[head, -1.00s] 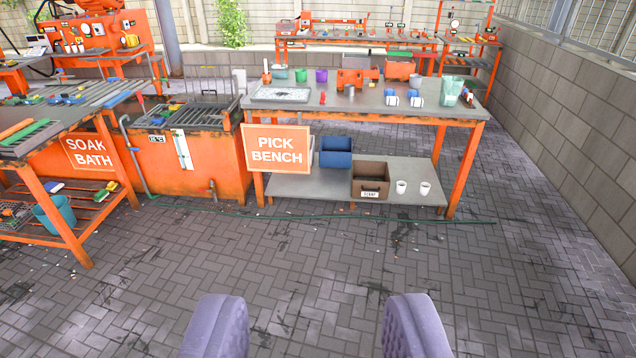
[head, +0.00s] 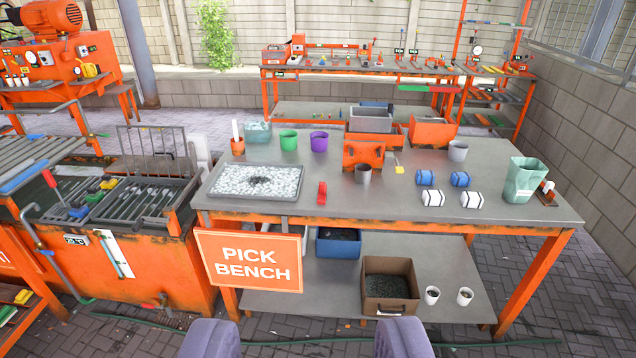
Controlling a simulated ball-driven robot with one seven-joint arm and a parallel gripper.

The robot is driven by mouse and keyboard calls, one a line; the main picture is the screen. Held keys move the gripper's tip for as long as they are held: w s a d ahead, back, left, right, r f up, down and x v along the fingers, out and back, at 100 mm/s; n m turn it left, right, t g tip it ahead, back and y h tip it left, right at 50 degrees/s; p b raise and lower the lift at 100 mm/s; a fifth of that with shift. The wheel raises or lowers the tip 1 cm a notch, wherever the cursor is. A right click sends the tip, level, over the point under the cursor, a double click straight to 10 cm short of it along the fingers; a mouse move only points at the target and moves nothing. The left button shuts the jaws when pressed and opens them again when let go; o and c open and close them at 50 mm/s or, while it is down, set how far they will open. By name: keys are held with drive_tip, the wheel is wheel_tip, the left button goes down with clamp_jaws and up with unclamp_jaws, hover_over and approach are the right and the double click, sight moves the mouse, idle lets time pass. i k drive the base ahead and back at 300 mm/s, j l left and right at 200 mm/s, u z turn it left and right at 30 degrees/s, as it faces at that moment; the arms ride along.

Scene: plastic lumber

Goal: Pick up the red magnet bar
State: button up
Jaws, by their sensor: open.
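A small red piece (head: 322,193), which looks like the red magnet bar, stands on the grey top of the pick bench (head: 370,205), near its front edge and right of a tray of pale granules (head: 225,184). It is small in the picture, so its details are hard to tell. My gripper (head: 308,340) is open and empty at the bottom of the view. Its two purple-grey fingers are wide apart, in front of the bench and well short of the red piece.
Green (head: 288,141) and purple (head: 319,142) cups and an orange block (head: 364,155) with a grey cup (head: 363,174) stand behind the red piece. Blue and white rolls and a translucent green bin (head: 520,180) are to the right. The PICK BENCH sign (head: 249,261) hangs in front.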

sight(322, 189)
drive_tip(key=i+j, duration=0.1)
drive_tip(key=i, duration=2.5)
drive_tip(key=i+z, duration=0.2)
drive_tip(key=i, duration=0.4)
